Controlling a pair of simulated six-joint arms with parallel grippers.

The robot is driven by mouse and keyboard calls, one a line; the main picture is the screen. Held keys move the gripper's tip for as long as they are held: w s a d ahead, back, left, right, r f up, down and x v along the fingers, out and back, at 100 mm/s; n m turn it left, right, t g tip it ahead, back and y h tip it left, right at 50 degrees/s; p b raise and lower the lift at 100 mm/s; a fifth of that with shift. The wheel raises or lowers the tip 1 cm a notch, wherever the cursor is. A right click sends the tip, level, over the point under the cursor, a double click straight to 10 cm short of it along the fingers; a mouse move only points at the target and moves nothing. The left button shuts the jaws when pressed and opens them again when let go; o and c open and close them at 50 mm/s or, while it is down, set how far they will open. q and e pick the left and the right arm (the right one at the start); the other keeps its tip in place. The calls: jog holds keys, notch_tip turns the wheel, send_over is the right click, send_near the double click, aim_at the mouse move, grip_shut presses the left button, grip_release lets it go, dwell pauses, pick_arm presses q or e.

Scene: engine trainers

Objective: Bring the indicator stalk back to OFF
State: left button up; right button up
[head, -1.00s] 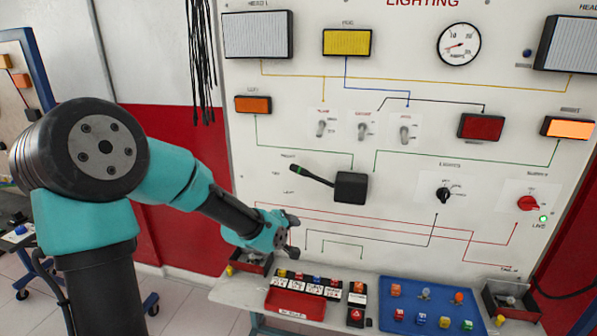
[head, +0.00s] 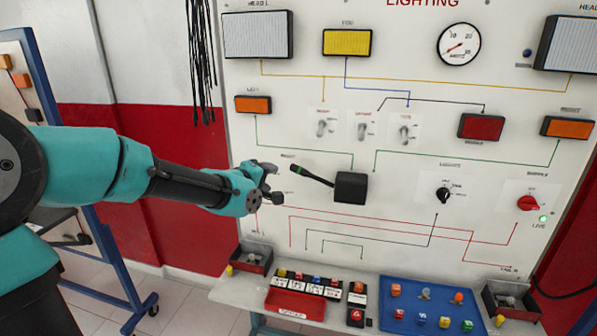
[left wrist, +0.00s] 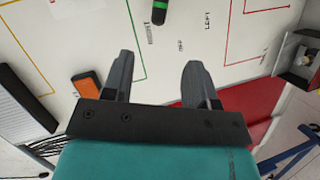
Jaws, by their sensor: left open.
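The indicator stalk (head: 316,177) is a black lever with a green-ringed tip, slanting up and left from a black box (head: 350,187) on the white panel. Its tip also shows at the top of the left wrist view (left wrist: 160,10), in line with the RIGHT label; the OFF and LEFT labels lie to the right there. My left gripper (head: 273,183) is open and empty, just left of the stalk tip in the head view. In the left wrist view, its two fingers (left wrist: 158,62) point toward the labels, with the tip beyond them. My right gripper is not in view.
The orange right lamp (head: 567,128) is dim, as is the orange left lamp (head: 253,104). Toggle switches (head: 363,130) sit above the stalk, and a lights knob (head: 443,195) to its right. A shelf below holds a red tray (head: 295,303) and a blue tray (head: 410,325).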

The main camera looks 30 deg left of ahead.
aim_at(297, 171)
pick_arm(q)
jog(key=x, duration=1.6)
jog(key=shift+w+f, duration=0.15)
jog(key=shift+w, duration=0.1)
jog(key=shift+c, duration=0.5)
grip_shut()
